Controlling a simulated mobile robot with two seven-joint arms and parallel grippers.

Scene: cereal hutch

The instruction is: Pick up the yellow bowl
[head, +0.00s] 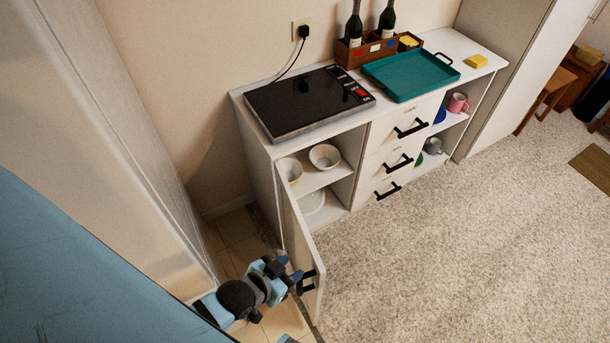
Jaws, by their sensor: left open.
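The yellow bowl (291,169) stands on the upper shelf of the open left compartment of the white hutch (362,165). Its rim shows pale yellow, and the open door's top edge partly hides its left side. My left gripper (292,274) is open and empty at the front of the door (298,226), close to its black handle (308,282). I cannot tell whether it touches the handle. It is well below and in front of the bowl. My right gripper is not in view.
A white bowl (324,157) stands right of the yellow bowl. White dishware (311,201) is on the shelf below. A black cooktop (308,101) and a teal tray (411,74) lie on top. The door stands swung out. Carpet (430,260) in front is clear.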

